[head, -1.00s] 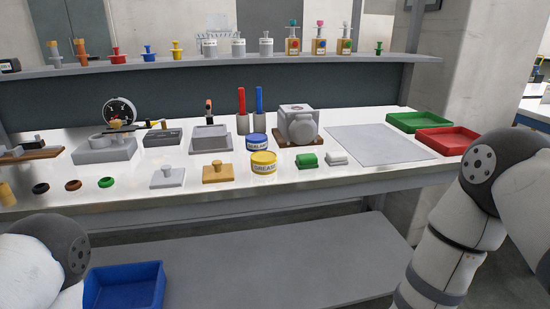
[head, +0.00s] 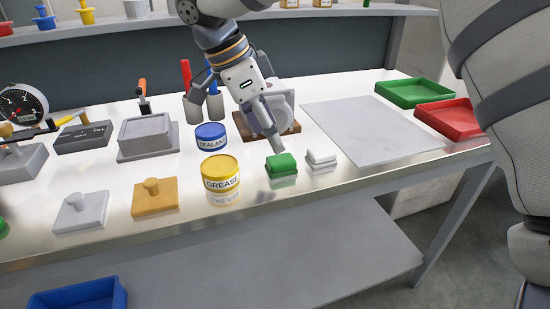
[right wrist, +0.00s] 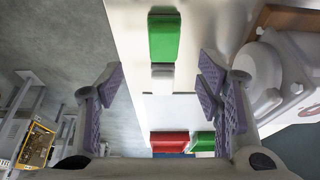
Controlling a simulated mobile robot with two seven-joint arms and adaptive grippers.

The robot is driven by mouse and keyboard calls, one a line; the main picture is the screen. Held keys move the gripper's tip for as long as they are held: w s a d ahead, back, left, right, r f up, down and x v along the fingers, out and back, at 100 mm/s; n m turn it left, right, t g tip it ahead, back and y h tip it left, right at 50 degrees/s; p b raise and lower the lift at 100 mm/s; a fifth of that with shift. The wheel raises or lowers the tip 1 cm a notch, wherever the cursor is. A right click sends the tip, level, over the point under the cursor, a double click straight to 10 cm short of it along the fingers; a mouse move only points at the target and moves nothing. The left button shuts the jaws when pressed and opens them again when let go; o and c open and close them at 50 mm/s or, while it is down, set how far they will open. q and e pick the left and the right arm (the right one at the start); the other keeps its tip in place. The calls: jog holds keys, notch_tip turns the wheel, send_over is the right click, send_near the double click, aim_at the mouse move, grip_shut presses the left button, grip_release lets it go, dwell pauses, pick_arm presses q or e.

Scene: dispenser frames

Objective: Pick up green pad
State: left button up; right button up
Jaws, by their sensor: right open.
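The green pad (head: 281,164) lies on the bench top near the front edge, just left of a white pad (head: 321,158). My right gripper (head: 268,138) reaches down from above, close behind and above the green pad, apart from it. In the right wrist view the green pad (right wrist: 164,40) is at the top, between the lines of the two spread fingers (right wrist: 161,80). The gripper is open and empty. My left gripper is not in view.
A yellow grease tin (head: 220,173) and a blue sealant tin (head: 210,136) stand left of the pad. A grey machine on a wooden base (head: 287,127) is behind it. A grey mat (head: 370,130), green tray (head: 413,93) and red tray (head: 450,118) lie to the right.

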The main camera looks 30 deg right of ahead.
aim_at(280, 159)
jog(key=x, duration=0.7)
jog(key=shift+w+f, duration=0.3)
jog(key=shift+f, duration=0.05)
jog(key=c, duration=1.2)
